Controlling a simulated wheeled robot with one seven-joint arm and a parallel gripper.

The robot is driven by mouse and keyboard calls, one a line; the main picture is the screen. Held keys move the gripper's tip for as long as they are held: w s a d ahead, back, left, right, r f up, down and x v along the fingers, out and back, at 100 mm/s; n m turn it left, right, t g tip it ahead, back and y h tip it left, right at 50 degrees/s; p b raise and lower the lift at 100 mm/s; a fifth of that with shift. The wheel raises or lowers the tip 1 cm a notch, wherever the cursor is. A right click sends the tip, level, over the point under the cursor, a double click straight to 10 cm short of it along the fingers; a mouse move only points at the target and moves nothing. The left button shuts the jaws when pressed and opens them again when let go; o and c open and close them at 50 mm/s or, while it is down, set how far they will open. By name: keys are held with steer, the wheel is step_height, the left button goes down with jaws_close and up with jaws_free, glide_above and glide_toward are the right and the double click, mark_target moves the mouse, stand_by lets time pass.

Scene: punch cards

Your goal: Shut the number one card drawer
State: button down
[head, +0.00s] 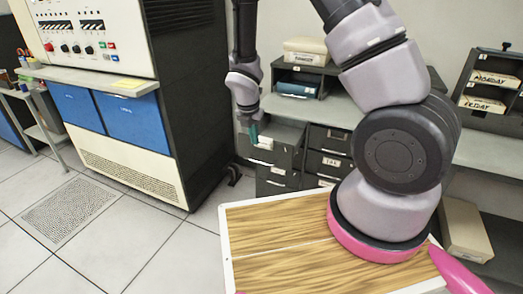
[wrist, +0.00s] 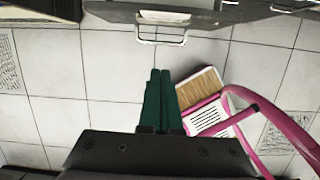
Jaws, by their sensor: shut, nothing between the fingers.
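A dark grey card drawer (head: 285,155) in the upper left of the cabinet under the desk stands pulled out toward me. Its side wall and white front label show, but I cannot read a number on it. My gripper (head: 254,132) is at the drawer's front end, with its teal fingers pointing down. In the wrist view my gripper (wrist: 160,72) has its two green fingers together with nothing between them. A grey drawer front with a metal handle (wrist: 162,41) lies just beyond the fingertips. I cannot tell whether they touch.
Other labelled drawers (head: 330,162) stand to the right and below. The desk top (head: 330,110) is above them. A tall black and blue machine cabinet (head: 185,90) stands to the left. Tiled floor (head: 150,240) is free in front of it. A cardboard box (head: 465,228) is at the right.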

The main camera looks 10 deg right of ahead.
mark_target(262, 151)
steer(key=w+d+f, duration=0.1)
steer(key=f, duration=0.2)
steer(key=w+d+f, duration=0.1)
steer(key=w+f, duration=0.1)
steer(key=f, duration=0.1)
steer(key=w+d+f, duration=0.1)
steer(key=f, duration=0.3)
steer(key=shift+w+d, duration=0.1)
steer(key=shift+w, duration=0.05)
steer(key=shift+w+d, duration=0.25)
steer(key=shift+w, duration=0.2)
steer(key=w+d, duration=0.4)
steer(key=w, duration=0.1)
steer(key=w+d, duration=0.3)
steer(key=w, duration=0.2)
steer(key=w+d, duration=0.4)
steer(key=w, duration=0.1)
steer(key=shift+w+d+r, duration=0.1)
steer(key=shift+w+d, duration=0.2)
steer(key=shift+w, duration=0.1)
